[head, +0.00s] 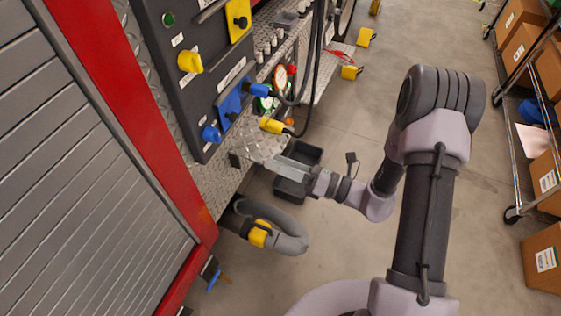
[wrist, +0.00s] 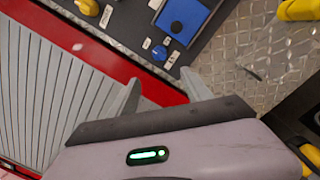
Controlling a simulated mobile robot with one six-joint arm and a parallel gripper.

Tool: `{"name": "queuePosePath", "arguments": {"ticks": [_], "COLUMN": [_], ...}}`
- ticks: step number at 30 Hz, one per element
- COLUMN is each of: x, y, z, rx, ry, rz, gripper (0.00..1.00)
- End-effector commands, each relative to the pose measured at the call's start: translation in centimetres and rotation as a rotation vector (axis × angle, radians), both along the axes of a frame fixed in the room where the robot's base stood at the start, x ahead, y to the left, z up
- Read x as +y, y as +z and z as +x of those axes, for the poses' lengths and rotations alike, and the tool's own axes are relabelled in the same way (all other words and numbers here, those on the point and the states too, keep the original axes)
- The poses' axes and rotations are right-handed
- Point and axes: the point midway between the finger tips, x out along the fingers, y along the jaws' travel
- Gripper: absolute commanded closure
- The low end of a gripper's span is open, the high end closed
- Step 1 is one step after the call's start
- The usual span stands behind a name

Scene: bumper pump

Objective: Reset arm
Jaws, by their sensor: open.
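My gripper (head: 252,161) is at the end of my outstretched arm, beside the lower end of the dark pump panel (head: 187,70). In the wrist view my gripper (wrist: 160,77) shows two grey fingers spread apart with nothing between them. The blue knob (wrist: 159,53) on the panel lies just beyond the fingertips in that view. The same blue knob (head: 211,134) shows in the head view, left of and above the gripper. I cannot tell whether a finger touches the diamond-plate step (head: 215,182).
A black bin (head: 297,172) stands on the floor behind the gripper. A grey hose with a yellow band (head: 285,243) hangs below. Yellow and blue plugs with black cables are near the panel. Shelves with boxes (head: 520,45) stand right. The floor between is mostly clear.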

Motion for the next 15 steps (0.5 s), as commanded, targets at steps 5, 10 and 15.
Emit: {"name": "queuePosePath", "arguments": {"ticks": [5, 10, 15], "x": [0.0, 1.9, 2.8], "y": [0.0, 4.6, 10.3], "z": [0.0, -2.9, -12.3], "rx": [-0.001, -0.185, -0.675], "ry": [0.001, 0.184, 0.62], "rz": [-0.001, -0.121, -0.514], "gripper": [0.42, 0.42, 0.42]}}
